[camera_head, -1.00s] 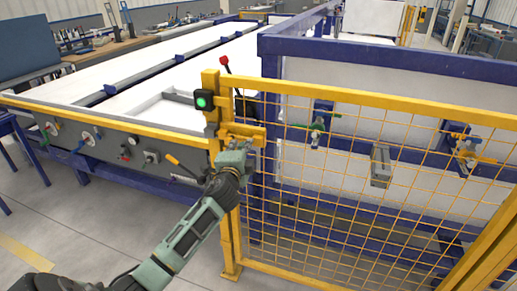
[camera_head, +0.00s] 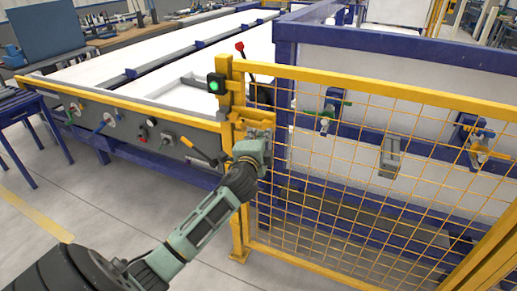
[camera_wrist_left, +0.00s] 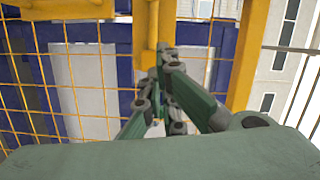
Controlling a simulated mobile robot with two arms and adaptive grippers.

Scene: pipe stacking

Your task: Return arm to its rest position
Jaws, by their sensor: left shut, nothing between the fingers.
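My left arm comes in from the lower left of the head view. My left gripper (camera_head: 260,120) is small there, in front of the yellow fence post (camera_head: 238,180) and beside the mesh, below the control box with the lit green light (camera_head: 214,84). The left wrist view shows the gripper's green fingers (camera_wrist_left: 166,72) close together, with nothing held between them. Yellow fence parts and mesh stand just behind the fingertips. I cannot tell whether they touch. My right gripper is in neither view.
The yellow mesh fence (camera_head: 350,170) fills the right, with a blue frame behind it. A long table with a grey control panel (camera_head: 120,128) stands at the left. A lever with a red knob (camera_head: 240,46) rises behind the post. Open floor lies at the lower left.

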